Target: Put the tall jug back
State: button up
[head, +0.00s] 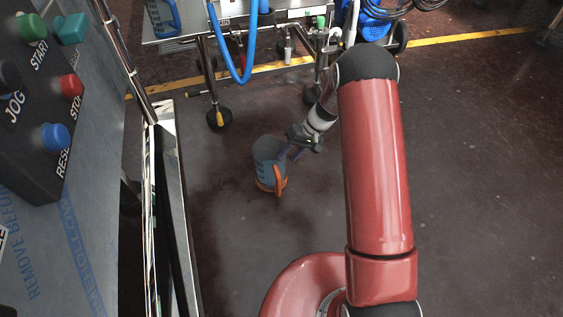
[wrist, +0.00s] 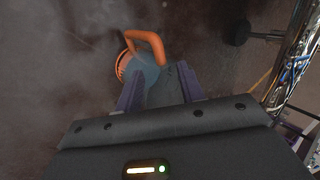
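The tall jug (head: 266,152) is grey-blue with an orange rim and an orange handle (head: 278,180). In the head view it is left of centre, over the dark floor, with the orange parts at its lower end. My gripper (head: 292,150) meets the jug from the right. In the wrist view the jug (wrist: 144,72) lies between my two dark purple fingers (wrist: 160,92), which appear to press on its sides. Its orange handle shows beyond the fingertips. I cannot tell whether the jug touches the floor. The gripped part is partly hidden.
A metal trolley (head: 290,22) with a blue hose (head: 240,75) and castors stands at the back. A control panel (head: 40,110) with coloured buttons and a shiny metal frame (head: 172,200) fill the left. Floor to the right (head: 480,180) is clear.

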jog(key=s+d+r+t+h, duration=0.1)
jog(key=s+d+r, duration=0.15)
jog(key=r, duration=0.55)
jog(key=s+d+r+t+h, duration=0.1)
jog(key=s+r, duration=0.2)
jog(key=r, duration=0.4)
jog(key=s+d+r, duration=0.1)
jog(key=s+r, duration=0.2)
jog(key=r, duration=0.5)
jog(key=s+d+r+m+t+h, duration=0.1)
jog(key=s+d+r, duration=0.1)
jog(key=s, duration=0.5)
jog(key=s+d+r+m+t+h, duration=0.1)
jog(key=s+d+r+t+h, duration=0.1)
jog(key=s+r, duration=0.3)
jog(key=s+d+r+m+t+h, duration=0.1)
jog(key=s+d+r+t, duration=0.1)
jog(key=s, duration=0.6)
jog(key=shift+s+d+r+h, duration=0.3)
jog(key=shift+d+r, duration=0.1)
jog(key=shift+r, duration=0.45)
notch_tip(320, 180, up, 10)
jog(key=p, duration=1)
